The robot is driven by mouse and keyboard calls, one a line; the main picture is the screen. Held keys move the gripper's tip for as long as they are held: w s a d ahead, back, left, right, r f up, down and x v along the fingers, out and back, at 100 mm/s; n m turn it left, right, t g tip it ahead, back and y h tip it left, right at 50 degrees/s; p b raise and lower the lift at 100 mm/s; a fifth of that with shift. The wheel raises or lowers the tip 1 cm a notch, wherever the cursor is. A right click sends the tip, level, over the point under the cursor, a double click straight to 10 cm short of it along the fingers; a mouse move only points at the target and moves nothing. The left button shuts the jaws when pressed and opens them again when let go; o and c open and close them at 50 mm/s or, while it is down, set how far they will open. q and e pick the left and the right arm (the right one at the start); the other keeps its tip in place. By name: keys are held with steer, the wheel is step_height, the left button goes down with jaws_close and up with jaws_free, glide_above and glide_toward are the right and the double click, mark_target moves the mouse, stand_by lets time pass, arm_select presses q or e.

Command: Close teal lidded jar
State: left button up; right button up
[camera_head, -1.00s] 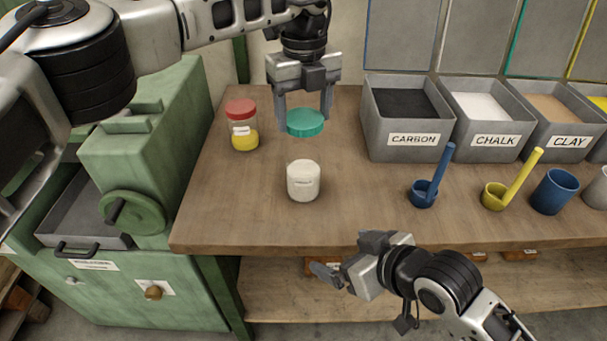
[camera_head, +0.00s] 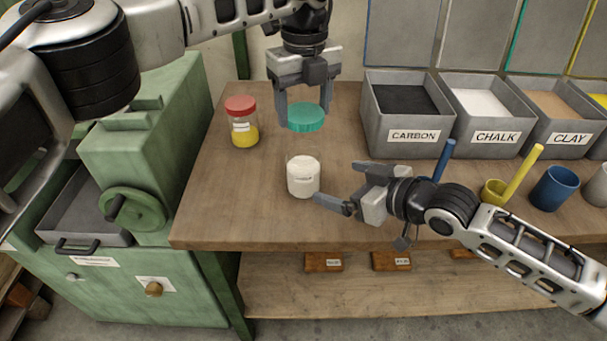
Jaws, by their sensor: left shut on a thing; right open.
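A teal lid (camera_head: 306,118) is held between the fingers of my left gripper (camera_head: 302,108), which is shut on it. The lid is above and behind a jar with white contents (camera_head: 303,177), apart from it. The jar stands upright on the table near its front edge, with its top uncovered. My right gripper (camera_head: 340,186) is open and empty, just right of the jar, its fingers pointing left toward it. I cannot tell whether a fingertip touches the jar.
A red-lidded jar with yellow contents (camera_head: 242,122) stands at the left of the wooden table (camera_head: 230,205). Grey bins for carbon (camera_head: 405,147), chalk (camera_head: 490,140) and clay (camera_head: 567,143) line the back. A yellow ladle cup (camera_head: 494,190) and a blue cup (camera_head: 554,188) stand at right.

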steer(key=x, duration=1.1)
steer(key=shift+w+a+f, duration=0.2)
steer(key=shift+w+a, duration=0.05)
steer(key=c, duration=1.5)
arm_select(q)
glide_above(304, 150)
steer(key=shift+f, duration=2.5)
arm_select(e)
steer(key=shift+o, duration=0.2)
arm_select(q)
steer(key=shift+f, duration=0.85)
steer(key=shift+f, duration=0.55)
arm_select(e)
steer(key=c, duration=0.5)
arm_select(q)
steer(key=shift+m, duration=1.7)
